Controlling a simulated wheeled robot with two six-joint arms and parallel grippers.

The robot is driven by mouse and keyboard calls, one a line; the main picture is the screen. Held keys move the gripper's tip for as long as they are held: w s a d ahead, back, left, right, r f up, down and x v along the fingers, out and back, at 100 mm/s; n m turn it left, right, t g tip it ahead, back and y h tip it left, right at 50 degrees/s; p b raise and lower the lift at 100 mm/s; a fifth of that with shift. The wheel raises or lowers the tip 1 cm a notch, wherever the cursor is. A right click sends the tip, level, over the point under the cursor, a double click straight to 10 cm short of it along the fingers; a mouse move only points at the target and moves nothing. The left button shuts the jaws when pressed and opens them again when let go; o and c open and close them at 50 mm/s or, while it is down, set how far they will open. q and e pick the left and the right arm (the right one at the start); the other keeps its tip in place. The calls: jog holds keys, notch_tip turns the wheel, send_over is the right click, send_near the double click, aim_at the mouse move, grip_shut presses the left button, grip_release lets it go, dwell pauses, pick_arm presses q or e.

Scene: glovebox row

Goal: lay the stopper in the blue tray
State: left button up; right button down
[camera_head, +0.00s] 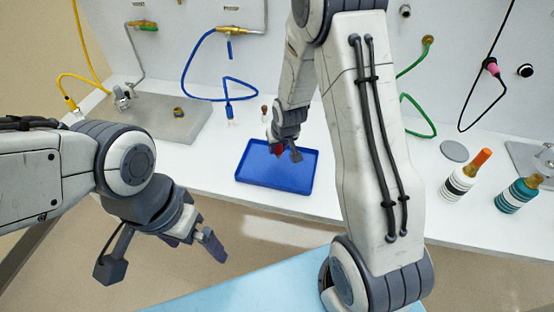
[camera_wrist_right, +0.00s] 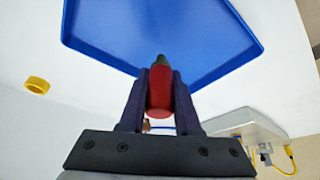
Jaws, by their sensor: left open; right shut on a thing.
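The blue tray (camera_head: 290,180) lies on the white bench, and it fills the top of the right wrist view (camera_wrist_right: 170,30). My right gripper (camera_head: 284,152) is shut on a red stopper with a dark tip (camera_wrist_right: 160,92). In the head view a bit of the red stopper (camera_head: 277,150) shows between the fingers, over the far part of the tray. In the wrist view the stopper's tip overlaps the tray's edge, and I cannot tell how high it is. My left gripper (camera_head: 165,262) is open and empty, off the bench's front at the left.
A grey plate (camera_head: 165,118) with fittings stands left of the tray. Blue hose (camera_head: 205,97) hangs behind it. Two bottles, one orange-tipped (camera_head: 458,183) and one teal (camera_head: 517,196), stand at the right.

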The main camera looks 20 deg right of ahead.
aim_at(277, 165)
notch_tip(277, 165, down, 4)
jog(key=shift+a+r+p, duration=0.1)
jog(key=shift+r+p, duration=0.15)
jog(key=shift+p, duration=0.2)
jog(key=shift+f, duration=0.3)
jog(key=shift+f, duration=0.15)
jog(key=c, duration=0.6)
grip_release()
